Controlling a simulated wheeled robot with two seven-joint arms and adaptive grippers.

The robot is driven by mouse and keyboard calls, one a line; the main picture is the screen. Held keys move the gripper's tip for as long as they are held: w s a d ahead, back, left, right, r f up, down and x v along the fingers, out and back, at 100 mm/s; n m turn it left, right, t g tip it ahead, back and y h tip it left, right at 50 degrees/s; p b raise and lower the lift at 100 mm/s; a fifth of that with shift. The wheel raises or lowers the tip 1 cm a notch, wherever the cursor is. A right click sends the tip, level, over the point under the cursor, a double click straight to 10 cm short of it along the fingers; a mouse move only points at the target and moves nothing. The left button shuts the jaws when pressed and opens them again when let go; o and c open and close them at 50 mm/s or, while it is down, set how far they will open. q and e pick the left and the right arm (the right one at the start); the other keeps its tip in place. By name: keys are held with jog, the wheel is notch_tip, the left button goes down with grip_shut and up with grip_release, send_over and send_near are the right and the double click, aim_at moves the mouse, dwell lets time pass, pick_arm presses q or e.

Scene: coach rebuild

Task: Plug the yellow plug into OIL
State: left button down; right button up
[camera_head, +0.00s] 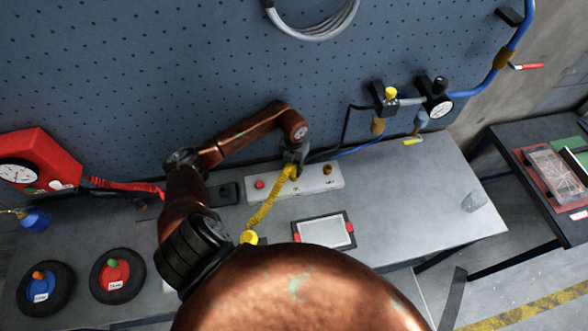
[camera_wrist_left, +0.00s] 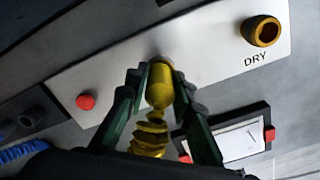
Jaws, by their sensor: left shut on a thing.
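The yellow plug (camera_wrist_left: 160,85) is between the fingers of my left gripper (camera_wrist_left: 162,72), which is shut on it. Its tip points at the white panel (camera_wrist_left: 110,75), close to a tan rim at the tip. Whether it is inside a socket or just in front of it, I cannot tell. No OIL label is readable. A brass socket marked DRY (camera_wrist_left: 263,31) is to the right, empty. In the head view my left gripper (camera_head: 294,163) is over the panel (camera_head: 318,184), and the yellow coiled hose (camera_head: 264,208) hangs from it. My right gripper is not seen.
A red button (camera_wrist_left: 86,102) is on the panel's left. A framed tablet (camera_head: 324,232) lies in front of the panel.

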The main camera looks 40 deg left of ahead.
pick_arm(q)
jog(key=c, duration=1.6)
grip_release()
jog(key=shift+r, duration=0.1)
notch_tip(320, 180, up, 12)
jog(key=shift+d, duration=0.1)
